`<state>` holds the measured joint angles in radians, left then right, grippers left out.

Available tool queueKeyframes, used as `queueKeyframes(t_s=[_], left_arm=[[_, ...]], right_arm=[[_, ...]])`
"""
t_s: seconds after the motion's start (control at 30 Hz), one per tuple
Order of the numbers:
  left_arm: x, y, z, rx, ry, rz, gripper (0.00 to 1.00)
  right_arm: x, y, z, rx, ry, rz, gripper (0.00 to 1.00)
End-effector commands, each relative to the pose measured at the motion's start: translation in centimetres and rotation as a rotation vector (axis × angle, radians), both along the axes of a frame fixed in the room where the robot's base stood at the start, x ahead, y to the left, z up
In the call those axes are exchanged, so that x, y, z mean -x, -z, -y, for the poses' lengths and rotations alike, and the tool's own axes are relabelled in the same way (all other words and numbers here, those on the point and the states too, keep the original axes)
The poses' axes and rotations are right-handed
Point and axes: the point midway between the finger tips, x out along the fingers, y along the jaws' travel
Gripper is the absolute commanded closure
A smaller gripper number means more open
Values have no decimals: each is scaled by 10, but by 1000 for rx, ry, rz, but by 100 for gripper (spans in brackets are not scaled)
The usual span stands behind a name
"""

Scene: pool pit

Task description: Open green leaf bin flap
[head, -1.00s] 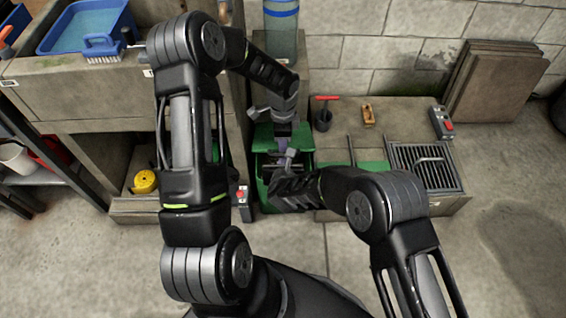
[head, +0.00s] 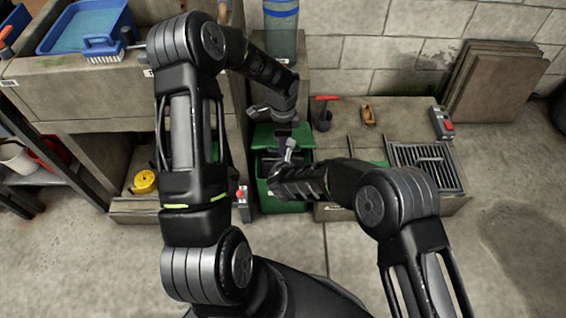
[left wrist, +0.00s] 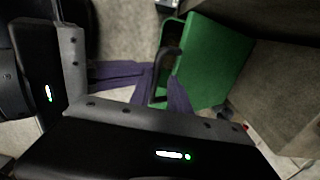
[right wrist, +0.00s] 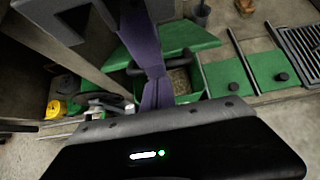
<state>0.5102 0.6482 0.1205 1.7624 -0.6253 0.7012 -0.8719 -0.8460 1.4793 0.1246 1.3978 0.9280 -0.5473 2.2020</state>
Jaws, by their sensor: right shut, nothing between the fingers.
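The green leaf bin (head: 290,207) stands on the floor between the counter and the low bench. Its green flap (head: 266,133) is tilted up at the back, and the dark opening shows in front. The right wrist view shows the flap (right wrist: 175,38), a black handle bar (right wrist: 190,55) and brown contents in the opening. My right gripper (head: 288,150) is shut and empty over the opening, its purple fingers overlapping the bar in view. My left gripper (head: 283,122) is by the flap. Its purple fingers (left wrist: 155,80) show beside a dark bar; whether they grip it is unclear.
The low bench (head: 390,125) at the right holds a metal grate (head: 428,167), a dark cup with a red-handled tool and a switch box. A clear cylinder (head: 281,30) stands behind the bin. A red-button box (head: 242,200) is left of it. Open floor lies in front.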

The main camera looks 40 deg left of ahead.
Motion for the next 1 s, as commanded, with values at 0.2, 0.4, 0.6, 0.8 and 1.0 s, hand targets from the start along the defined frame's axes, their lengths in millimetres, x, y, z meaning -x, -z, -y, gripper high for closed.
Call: queueKeyframes(t_s=[0.2,0.4,0.6,0.8,1.0], left_arm=[[6,3,4,7,2,-16,67],[5,-9,4,7,2,-13,67],[2,-39,2,4,1,-8,67],[0,-68,0,2,0,-4,67],[0,-79,0,1,1,-2,67]], right_arm=[[-5,-9,-4,-12,2,16,100],[-6,-9,-4,-11,3,16,100],[-4,-6,-2,-7,2,11,100],[-3,-4,-1,-5,2,8,100],[-2,-3,-1,-4,1,6,100]])
